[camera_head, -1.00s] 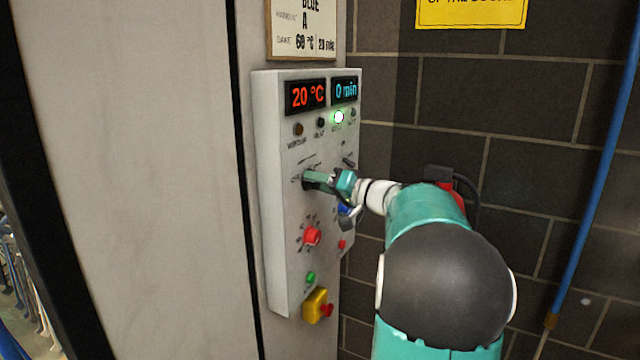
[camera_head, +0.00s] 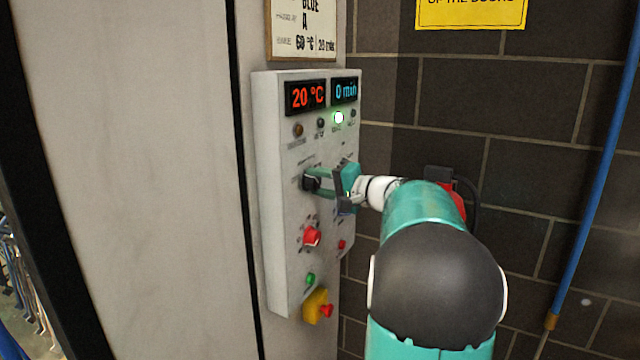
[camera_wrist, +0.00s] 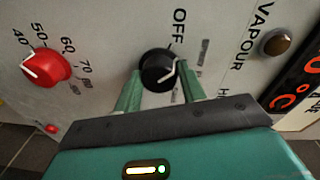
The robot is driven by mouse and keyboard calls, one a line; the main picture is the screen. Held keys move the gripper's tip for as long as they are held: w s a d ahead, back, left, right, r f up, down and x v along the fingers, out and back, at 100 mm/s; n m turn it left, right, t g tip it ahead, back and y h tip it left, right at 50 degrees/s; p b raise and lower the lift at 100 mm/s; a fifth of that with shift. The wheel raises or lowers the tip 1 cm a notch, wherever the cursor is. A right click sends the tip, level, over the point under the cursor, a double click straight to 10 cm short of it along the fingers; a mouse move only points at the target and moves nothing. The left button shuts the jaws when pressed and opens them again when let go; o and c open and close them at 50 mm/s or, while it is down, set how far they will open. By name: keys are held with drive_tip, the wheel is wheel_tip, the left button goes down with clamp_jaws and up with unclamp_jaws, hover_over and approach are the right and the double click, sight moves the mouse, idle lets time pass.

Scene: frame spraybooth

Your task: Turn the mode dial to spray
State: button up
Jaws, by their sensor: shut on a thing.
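The mode dial (camera_wrist: 158,70) is a black round knob with a white pointer line, on the light grey control panel (camera_head: 283,215). In the wrist view the word OFF is printed above it. The pointer line faces the lower right in that view, away from OFF. Other labels around the dial are partly hidden by my right finger. My gripper (camera_wrist: 160,88) has its green fingers on either side of the knob, shut on it. In the head view my gripper (camera_head: 322,182) reaches the panel from the right, and the dial (camera_head: 309,182) shows just at its fingertips.
A red temperature dial (camera_head: 312,237), a green button (camera_head: 310,280) and a yellow-based red emergency stop (camera_head: 317,307) sit below. Displays above read 20 °C (camera_head: 305,96) and 0 min (camera_head: 345,91). A dark brick wall (camera_head: 540,130) stands right.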

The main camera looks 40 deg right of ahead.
drive_tip(key=shift+f+m, duration=0.1)
drive_tip(key=shift+m, duration=1.1)
drive_tip(key=o, duration=0.9)
drive_tip(key=shift+w, duration=0.1)
drive_tip(key=shift+o, duration=0.2)
drive_tip(key=v, duration=1.4)
